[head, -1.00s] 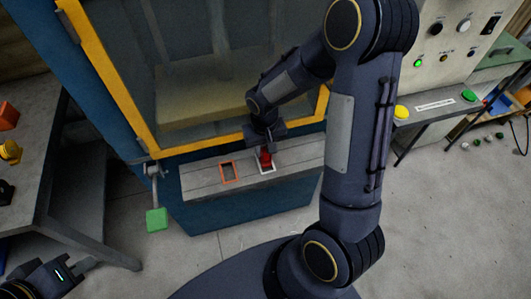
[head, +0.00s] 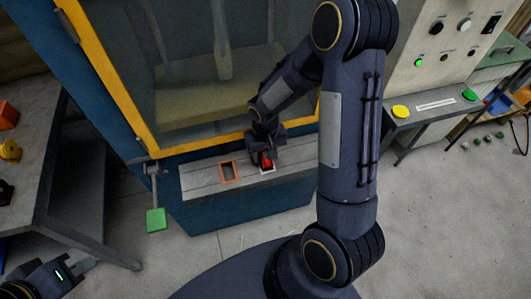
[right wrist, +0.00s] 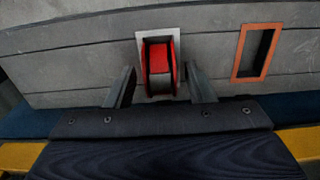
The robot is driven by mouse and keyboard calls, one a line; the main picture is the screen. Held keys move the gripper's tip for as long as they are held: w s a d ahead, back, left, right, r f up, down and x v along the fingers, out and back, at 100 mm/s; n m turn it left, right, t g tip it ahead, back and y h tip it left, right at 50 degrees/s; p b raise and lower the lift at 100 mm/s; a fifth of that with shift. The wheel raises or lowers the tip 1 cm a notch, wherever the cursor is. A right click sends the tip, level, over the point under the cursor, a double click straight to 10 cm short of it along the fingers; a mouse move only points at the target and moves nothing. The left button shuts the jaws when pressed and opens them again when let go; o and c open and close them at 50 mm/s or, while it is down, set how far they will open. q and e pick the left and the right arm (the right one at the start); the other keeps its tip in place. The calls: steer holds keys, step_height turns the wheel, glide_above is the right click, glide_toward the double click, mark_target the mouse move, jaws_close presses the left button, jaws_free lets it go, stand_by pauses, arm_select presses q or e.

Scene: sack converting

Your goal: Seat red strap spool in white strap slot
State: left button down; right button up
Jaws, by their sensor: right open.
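The red strap spool (right wrist: 158,66) stands inside the white strap slot (right wrist: 157,34) in the right wrist view, with the white frame showing around it. How deep it sits I cannot tell. In the head view the spool (head: 266,160) shows just below my right gripper (head: 266,154), over the white slot (head: 268,171). In the right wrist view my right gripper (right wrist: 160,78) is open, one finger on each side of the spool with gaps between. My left gripper (head: 75,268) is at the lower left, far from the slots; its jaws are unclear.
An empty orange-framed slot (head: 228,172) lies beside the white one on the grey ledge (head: 200,181). A yellow-framed window (head: 155,148) rises behind the ledge. A green pedal-like block (head: 156,220) hangs at left. A grey table (head: 50,200) stands further left.

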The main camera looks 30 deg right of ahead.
steer(key=shift+o, duration=0.4)
step_height(320, 180, up, 11)
steer(key=shift+r+p, duration=0.15)
steer(key=shift+p, duration=0.15)
steer(key=b, duration=0.6)
glide_above(264, 153)
step_height(264, 153, down, 4)
steer(key=shift+f, duration=0.25)
steer(key=f, duration=0.7)
steer(key=shift+d+f, duration=0.1)
steer(key=shift+d, duration=0.1)
steer(key=shift+c, duration=0.4)
jaws_close()
